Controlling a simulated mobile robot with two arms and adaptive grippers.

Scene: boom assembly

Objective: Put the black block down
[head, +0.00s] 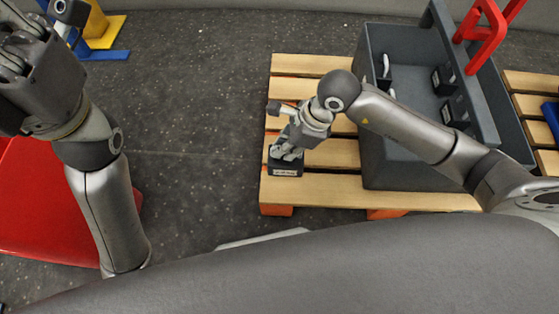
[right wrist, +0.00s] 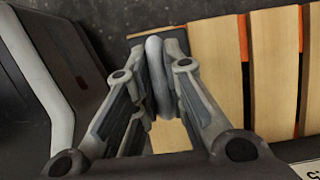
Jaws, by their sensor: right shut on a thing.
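The black block (head: 285,168) has a pale label on its front face and is at the left front part of the wooden pallet. Whether it touches the slats or hangs just above them I cannot tell. My right gripper (head: 287,152) is directly over the block and shut on its grey handle. In the right wrist view the fingers (right wrist: 155,95) stand on both sides of the curved grey handle (right wrist: 157,70). My left gripper (head: 65,20) is raised at the upper left, away from the block, and its fingers are not clear.
A dark grey crate (head: 385,155) stands on the pallet (head: 330,200), right of the block, with more black blocks (head: 443,78) inside. A red handle-like piece (head: 483,35) rises at its far side. A red surface (head: 50,215) is at left. Bare slats lie behind the gripper.

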